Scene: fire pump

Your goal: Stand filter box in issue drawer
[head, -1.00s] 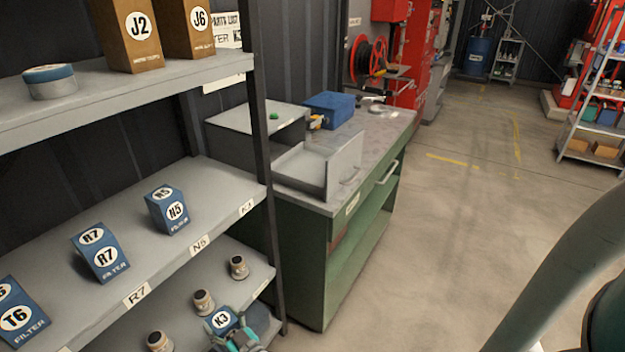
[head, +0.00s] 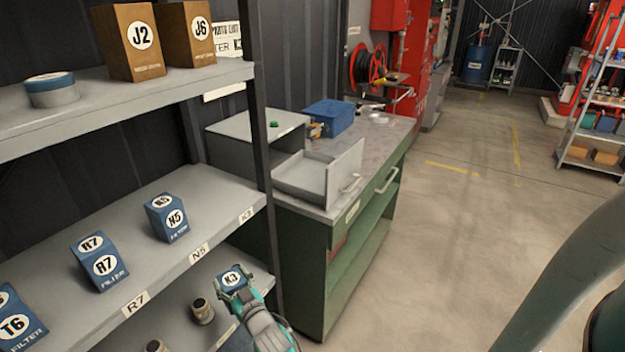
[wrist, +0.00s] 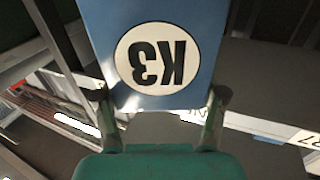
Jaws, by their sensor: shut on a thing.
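My gripper (head: 238,292) is shut on the blue K3 filter box (head: 232,277), in front of the lower shelf in the head view. In the wrist view the K3 box (wrist: 155,55) fills the top middle, its white label upside down, between the two fingers (wrist: 160,105). The issue drawer (head: 315,182) is pulled open from a grey cabinet (head: 255,125) on the green workbench. The drawer looks empty, though its near wall hides part of the floor. The box is left of and below the drawer, apart from it.
The shelf rack's dark post (head: 262,130) stands between the shelves and the workbench (head: 340,225). N5 (head: 168,217) and R7 (head: 100,262) filter boxes stand on the middle shelf. A blue bin (head: 330,116) sits behind the drawer.

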